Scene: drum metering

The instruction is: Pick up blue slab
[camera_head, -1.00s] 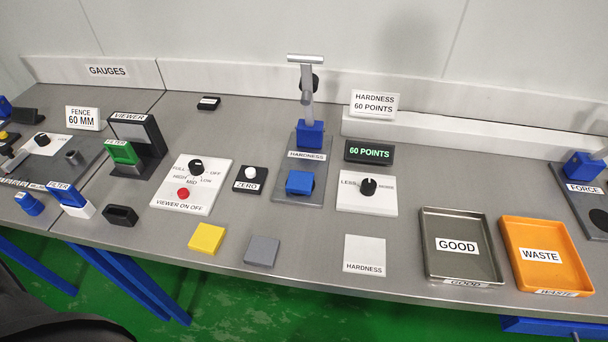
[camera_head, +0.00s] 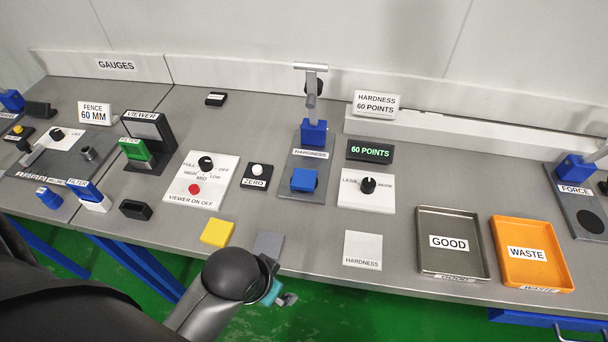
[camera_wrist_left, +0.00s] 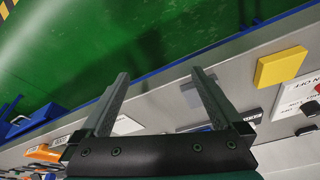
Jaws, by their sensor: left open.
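The blue slab (camera_head: 304,180) lies on the plate of the hardness gauge (camera_head: 309,150), below its upright post. My left gripper (camera_head: 287,299) is in front of the bench's front edge, below and apart from the slab in the picture. It partly covers the grey slab. In the left wrist view my left gripper (camera_wrist_left: 160,78) is open, with nothing between its fingers. I cannot make out the blue slab there. My right gripper is not in view.
The yellow slab (camera_head: 217,232) and grey slab (camera_head: 268,244) lie near the front edge. Right of the gauge are a knob panel (camera_head: 350,201) and a white hardness pad (camera_head: 362,250). The GOOD tray (camera_head: 424,262) and WASTE tray (camera_head: 509,269) stand further right.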

